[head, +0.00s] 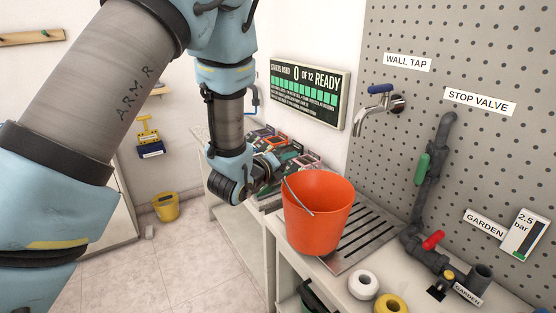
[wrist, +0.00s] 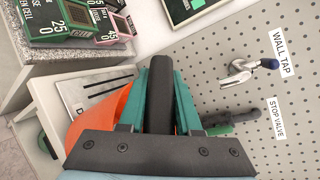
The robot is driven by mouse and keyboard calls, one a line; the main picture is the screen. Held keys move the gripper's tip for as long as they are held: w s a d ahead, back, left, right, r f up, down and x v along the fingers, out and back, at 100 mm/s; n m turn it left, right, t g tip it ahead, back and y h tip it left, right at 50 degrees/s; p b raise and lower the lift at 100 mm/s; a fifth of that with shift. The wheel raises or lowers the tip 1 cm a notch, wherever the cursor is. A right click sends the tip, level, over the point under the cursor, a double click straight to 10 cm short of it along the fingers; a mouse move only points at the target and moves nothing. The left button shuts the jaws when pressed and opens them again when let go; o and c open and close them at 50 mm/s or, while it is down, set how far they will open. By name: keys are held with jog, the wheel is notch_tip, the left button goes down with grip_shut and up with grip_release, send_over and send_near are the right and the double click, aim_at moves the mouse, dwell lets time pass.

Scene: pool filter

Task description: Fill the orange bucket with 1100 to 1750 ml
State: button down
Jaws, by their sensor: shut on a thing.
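The orange bucket (head: 318,222) is upright at the left end of the slotted drain grate (head: 372,236). Its wire handle hangs over its left side, and its inside is mostly hidden. I cannot tell whether its base touches the counter. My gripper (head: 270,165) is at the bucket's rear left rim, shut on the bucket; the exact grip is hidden. The wall tap (head: 380,103), with a blue lever, is on the pegboard above and right of the bucket. No water shows at its spout.
A pipe with a green-handled stop valve (head: 422,168) and a red-handled valve (head: 433,240) stands at right. White (head: 363,285) and yellow rings lie in front. Boxes (head: 285,150) stand behind my gripper. A sign (head: 308,92) reads 0 of 12, READY. A yellow bucket (head: 166,207) is on the floor.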

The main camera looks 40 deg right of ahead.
jog(key=d, duration=0.3)
jog(key=b, duration=0.2)
send_over(310, 177)
jog(key=shift+d+f, duration=0.1)
jog(key=shift+f, duration=1.05)
jog(key=c, duration=0.5)
grip_release()
jog(key=b+v, duration=0.4)
jog(key=v, duration=0.7)
jog(key=shift+w, duration=0.1)
